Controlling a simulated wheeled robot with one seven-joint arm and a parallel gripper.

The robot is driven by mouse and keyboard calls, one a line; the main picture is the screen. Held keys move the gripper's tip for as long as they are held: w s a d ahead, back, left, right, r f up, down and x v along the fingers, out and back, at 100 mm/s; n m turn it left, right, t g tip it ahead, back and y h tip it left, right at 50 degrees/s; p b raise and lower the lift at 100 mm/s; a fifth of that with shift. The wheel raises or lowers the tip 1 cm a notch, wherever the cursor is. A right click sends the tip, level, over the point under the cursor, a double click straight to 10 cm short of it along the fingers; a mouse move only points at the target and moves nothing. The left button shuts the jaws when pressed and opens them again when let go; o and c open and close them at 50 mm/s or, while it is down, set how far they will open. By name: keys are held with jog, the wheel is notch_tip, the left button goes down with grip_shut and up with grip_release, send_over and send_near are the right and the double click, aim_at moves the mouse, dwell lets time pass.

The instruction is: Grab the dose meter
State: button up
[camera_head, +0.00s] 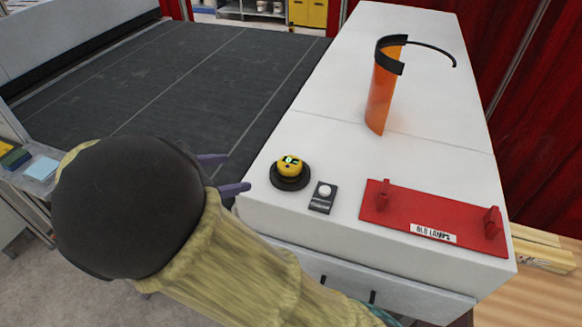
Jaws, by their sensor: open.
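The dose meter appears to be the round yellow device with a small green display (289,166). It sits on a black disc-shaped base (290,180) near the left edge of the white cabinet top (330,148). My gripper (238,171) is just left of it, with two purple fingers apart and pointing right towards it. The fingers are empty, and a gap shows between their tips and the black base. My dark rounded wrist hides the rear of the fingers.
A small black device with a white knob (323,197) stands close right of the yellow device. A red tray labelled "OLD LAMPS" (432,215) lies further right. An orange face shield (381,92) stands behind. A dark conveyor belt (170,85) lies left of the cabinet.

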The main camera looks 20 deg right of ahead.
aim_at(285, 165)
jog(key=p+x, duration=0.3)
jog(key=x, duration=0.9)
jog(key=shift+w+p, duration=0.2)
jog(key=shift+p, duration=0.1)
jog(key=x, duration=0.1)
jog(key=p+x, duration=0.2)
jog(key=x, duration=0.1)
jog(key=shift+s+d+f, duration=0.15)
jog(key=shift+s, duration=0.1)
jog(key=shift+w+d+f+p, duration=0.25)
jog(key=shift+d+f+p, duration=0.05)
jog(key=shift+d+f, duration=0.1)
jog(key=shift+r, duration=0.1)
jog(key=c, duration=1.2)
